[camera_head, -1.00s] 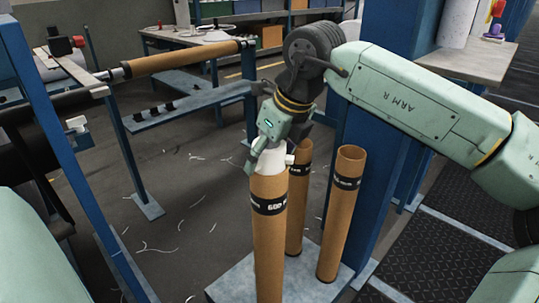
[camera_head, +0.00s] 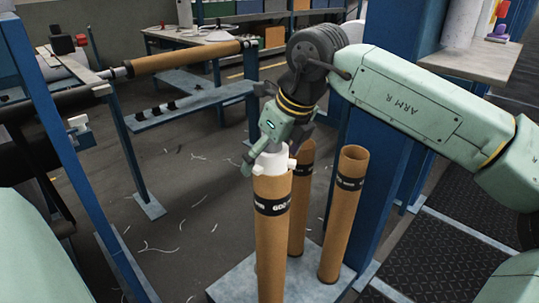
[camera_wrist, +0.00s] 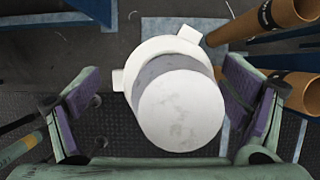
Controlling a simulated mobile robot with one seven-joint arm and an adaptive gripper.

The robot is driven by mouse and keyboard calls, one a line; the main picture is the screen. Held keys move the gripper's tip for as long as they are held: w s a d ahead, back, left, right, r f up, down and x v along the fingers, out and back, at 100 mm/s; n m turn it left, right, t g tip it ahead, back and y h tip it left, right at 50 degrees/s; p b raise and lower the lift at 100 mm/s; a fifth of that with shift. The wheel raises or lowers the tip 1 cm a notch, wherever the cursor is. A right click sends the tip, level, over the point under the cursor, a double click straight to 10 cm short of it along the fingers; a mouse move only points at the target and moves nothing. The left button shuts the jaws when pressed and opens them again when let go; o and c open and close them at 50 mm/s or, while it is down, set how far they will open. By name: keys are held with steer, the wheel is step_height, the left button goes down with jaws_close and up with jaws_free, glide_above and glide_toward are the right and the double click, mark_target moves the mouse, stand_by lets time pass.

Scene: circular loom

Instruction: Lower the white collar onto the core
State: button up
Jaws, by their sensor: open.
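The white collar (camera_head: 273,163) sits at the top of the front brown cardboard core (camera_head: 271,235), which stands upright. In the wrist view the collar (camera_wrist: 128,78) is a white ring with side lugs, below a round-topped white cylinder (camera_wrist: 180,112). The core's rim is hidden there, so I cannot tell how far down the collar is seated. My gripper (camera_head: 268,150) is right over the collar, tilted.
Two more brown tubes stand close behind and to the right, one partly hidden (camera_head: 300,195) and one hollow (camera_head: 342,215). All stand on a grey base plate (camera_head: 230,287). A blue column (camera_head: 380,150) rises close behind them. Scraps litter the floor at left.

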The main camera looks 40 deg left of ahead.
steer(key=v, duration=1.2)
stand_by(0.3)
